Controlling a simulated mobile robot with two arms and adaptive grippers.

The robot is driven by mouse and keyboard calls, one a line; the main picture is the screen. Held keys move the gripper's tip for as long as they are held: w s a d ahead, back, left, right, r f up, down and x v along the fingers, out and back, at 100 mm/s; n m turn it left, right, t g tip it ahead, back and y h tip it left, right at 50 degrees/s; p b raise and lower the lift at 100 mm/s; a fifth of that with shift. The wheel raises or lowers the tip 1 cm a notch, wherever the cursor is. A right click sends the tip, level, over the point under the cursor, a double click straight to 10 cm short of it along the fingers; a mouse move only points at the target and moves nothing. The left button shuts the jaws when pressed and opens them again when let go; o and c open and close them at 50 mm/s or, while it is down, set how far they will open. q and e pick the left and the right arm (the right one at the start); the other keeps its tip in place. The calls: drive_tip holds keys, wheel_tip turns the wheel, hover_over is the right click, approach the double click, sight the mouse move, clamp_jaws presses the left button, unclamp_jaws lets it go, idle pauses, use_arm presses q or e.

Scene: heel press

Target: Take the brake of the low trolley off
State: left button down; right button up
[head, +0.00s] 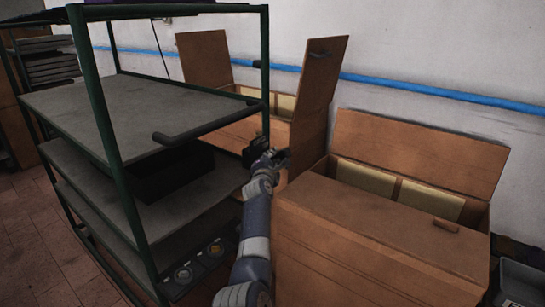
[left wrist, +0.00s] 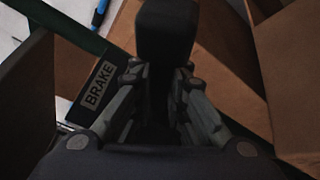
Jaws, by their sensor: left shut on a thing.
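The trolley with a green frame and grey shelves (head: 110,112) stands at the left in the head view. A dark brake block (head: 254,151) sits at its right rear post. In the left wrist view a plate marked BRAKE (left wrist: 98,86) shows left of the fingers. My left gripper (head: 275,159) is at the brake block. In the left wrist view my left gripper (left wrist: 163,80) is shut on a black brake lever (left wrist: 167,32), whose end stands up between the fingers. The lever's root is hidden. My right gripper is in neither view.
A black push handle (head: 205,124) juts from the trolley's near side. Wooden chests with raised lids stand close on the right (head: 380,245) and behind the gripper (head: 318,85). A black box (head: 170,177) is on a lower shelf. Bare floor shows at left.

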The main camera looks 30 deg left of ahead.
use_arm(q)
drive_tip(key=shift+f, duration=0.1)
drive_tip(key=c, duration=1.6)
unclamp_jaws()
drive_tip(key=shift+o, duration=0.2)
drive_tip(key=shift+s, duration=0.1)
drive_tip(key=v, duration=0.7)
drive_tip(key=shift+s, duration=0.2)
